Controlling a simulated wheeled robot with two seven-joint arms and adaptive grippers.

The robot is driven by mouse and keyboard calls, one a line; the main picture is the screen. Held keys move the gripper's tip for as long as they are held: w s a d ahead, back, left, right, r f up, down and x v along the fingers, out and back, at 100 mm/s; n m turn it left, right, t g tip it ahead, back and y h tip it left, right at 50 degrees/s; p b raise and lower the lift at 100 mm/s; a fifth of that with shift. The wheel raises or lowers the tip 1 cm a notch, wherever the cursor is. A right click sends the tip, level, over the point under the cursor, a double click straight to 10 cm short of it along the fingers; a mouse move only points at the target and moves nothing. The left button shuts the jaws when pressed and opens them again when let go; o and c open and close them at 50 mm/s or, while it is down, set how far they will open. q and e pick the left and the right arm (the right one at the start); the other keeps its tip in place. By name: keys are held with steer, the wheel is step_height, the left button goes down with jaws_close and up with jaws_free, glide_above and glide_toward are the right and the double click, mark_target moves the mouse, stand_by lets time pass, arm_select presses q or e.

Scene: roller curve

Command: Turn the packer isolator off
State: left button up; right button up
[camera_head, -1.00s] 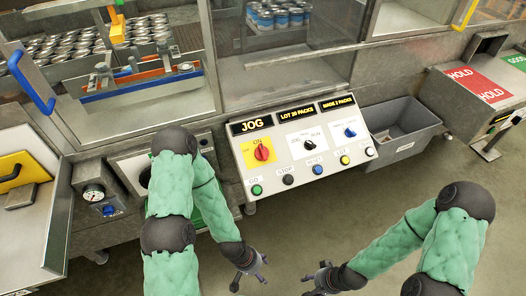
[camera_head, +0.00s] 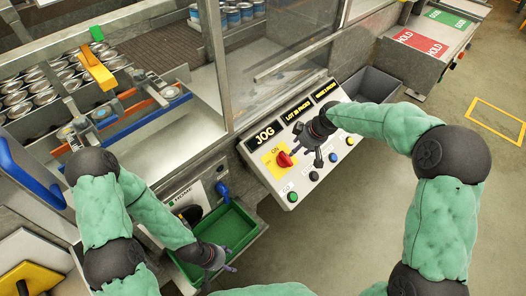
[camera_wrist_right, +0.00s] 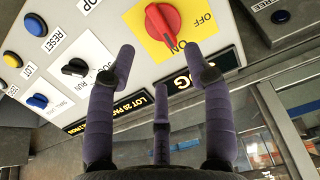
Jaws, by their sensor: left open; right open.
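The isolator is a red rotary knob (camera_head: 284,159) on a yellow plate marked ON and OFF, on the sloped control panel (camera_head: 306,178). In the right wrist view the red knob (camera_wrist_right: 163,20) is at the top, with its lower end pointing toward the ON label. My right gripper (camera_head: 312,148) is open and empty over the panel, to the right of the knob in the head view. Its fingers (camera_wrist_right: 165,75) show spread in the wrist view, apart from the knob. My left gripper (camera_head: 220,262) is open and empty, low over the green tray.
The panel also carries a small black selector (camera_wrist_right: 75,68), a blue one (camera_wrist_right: 37,100) and several push buttons. A grey bin (camera_head: 370,84) stands beyond the panel. A green tray (camera_head: 236,226) is at its left. Clear glazing stands behind the panel. The floor at right is open.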

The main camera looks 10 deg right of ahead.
mark_target(287, 156)
steer(key=x, duration=0.3)
steer(key=b+x, duration=0.1)
steer(key=x, duration=0.2)
steer(key=w+x, duration=0.1)
steer(key=x, duration=0.2)
steer(key=shift+a+f+b, duration=0.2)
steer(key=shift+f+b, duration=0.05)
steer(key=shift+b, duration=0.15)
jaws_close()
